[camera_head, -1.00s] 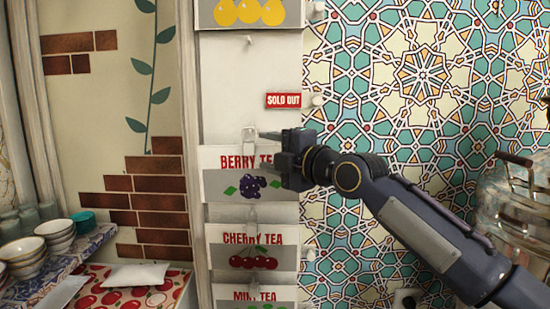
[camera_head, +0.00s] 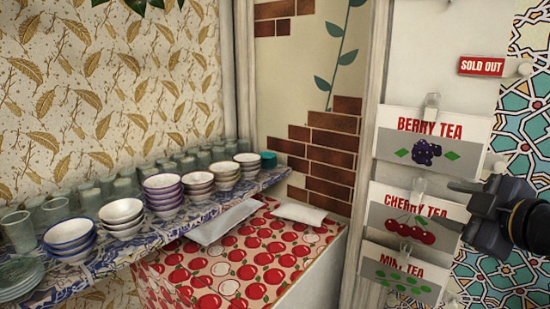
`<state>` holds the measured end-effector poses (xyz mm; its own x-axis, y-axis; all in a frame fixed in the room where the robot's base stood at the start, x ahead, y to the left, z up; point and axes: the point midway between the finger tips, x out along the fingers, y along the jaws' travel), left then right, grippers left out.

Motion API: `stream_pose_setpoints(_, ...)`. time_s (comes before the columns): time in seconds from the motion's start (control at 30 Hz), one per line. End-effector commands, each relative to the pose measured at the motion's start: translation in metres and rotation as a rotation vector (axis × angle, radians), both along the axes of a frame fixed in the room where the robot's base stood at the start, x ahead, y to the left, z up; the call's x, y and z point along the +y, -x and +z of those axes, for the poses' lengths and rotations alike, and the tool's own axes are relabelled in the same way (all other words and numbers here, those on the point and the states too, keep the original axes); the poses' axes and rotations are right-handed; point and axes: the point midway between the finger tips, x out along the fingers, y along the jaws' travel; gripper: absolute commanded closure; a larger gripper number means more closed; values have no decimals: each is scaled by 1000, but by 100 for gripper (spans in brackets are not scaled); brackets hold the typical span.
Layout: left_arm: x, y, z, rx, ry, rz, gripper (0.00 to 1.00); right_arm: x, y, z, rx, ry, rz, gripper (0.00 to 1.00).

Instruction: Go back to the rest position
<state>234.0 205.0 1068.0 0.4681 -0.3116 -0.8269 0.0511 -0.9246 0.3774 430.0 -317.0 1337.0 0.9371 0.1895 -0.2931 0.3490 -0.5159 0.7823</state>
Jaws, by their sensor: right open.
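My right gripper (camera_head: 458,206) is at the right edge of the head view, its fingers pointing left. It is open, and nothing shows between its fingers. It is in front of the right part of the cherry tea sign (camera_head: 400,222) and hides some of it. Whether it touches the sign I cannot tell. My left gripper is out of view.
The berry tea sign (camera_head: 430,142) and mint tea sign (camera_head: 395,275) hang on the white panel, with a red sold out sign (camera_head: 481,66) above. At left, a shelf (camera_head: 150,247) holds stacked bowls and glasses. White packets (camera_head: 222,222) lie by an apple-patterned surface (camera_head: 240,262).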

Motion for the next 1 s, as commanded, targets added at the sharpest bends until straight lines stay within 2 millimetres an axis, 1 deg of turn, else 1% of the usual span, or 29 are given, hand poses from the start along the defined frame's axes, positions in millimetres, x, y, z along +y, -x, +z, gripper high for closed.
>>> stream_pose_setpoints(0.03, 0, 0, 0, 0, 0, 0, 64, 8, 19, -35, 111, -131, -30, 51)
stream_pose_setpoints(0.07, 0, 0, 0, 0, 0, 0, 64, 16, 31, -54, 177, -213, -51, 51)
stream_pose_setpoints(0.1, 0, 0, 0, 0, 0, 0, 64, 26, 46, -79, 267, -319, -87, 51)
stream_pose_setpoints(0.17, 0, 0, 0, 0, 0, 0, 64, 41, 71, -115, 399, -469, -154, 51)
stream_pose_setpoints(0.2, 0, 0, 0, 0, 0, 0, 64, 51, 87, -138, 485, -561, -207, 51)
stream_pose_setpoints(0.27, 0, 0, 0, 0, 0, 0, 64, 65, 112, -170, 606, -685, -296, 51)
stream_pose_setpoints(0.3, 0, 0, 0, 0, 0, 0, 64, 74, 127, -189, 676, -758, -359, 51)
stream_pose_setpoints(0.4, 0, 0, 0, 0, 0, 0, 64, 91, 159, -229, 821, -903, -508, 51)
stream_pose_setpoints(0.43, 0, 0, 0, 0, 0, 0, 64, 95, 167, -238, 854, -936, -548, 51)
stream_pose_setpoints(0.5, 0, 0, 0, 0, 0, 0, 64, 103, 182, -255, 913, -996, -625, 51)
stream_pose_setpoints(0.6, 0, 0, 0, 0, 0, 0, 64, 109, 194, -267, 958, -1042, -688, 51)
stream_pose_setpoints(0.7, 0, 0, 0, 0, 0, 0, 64, 110, 197, -271, 971, -1057, -708, 51)
stream_pose_setpoints(1.0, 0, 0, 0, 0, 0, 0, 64, 110, 196, -270, 969, -1056, -705, 51)
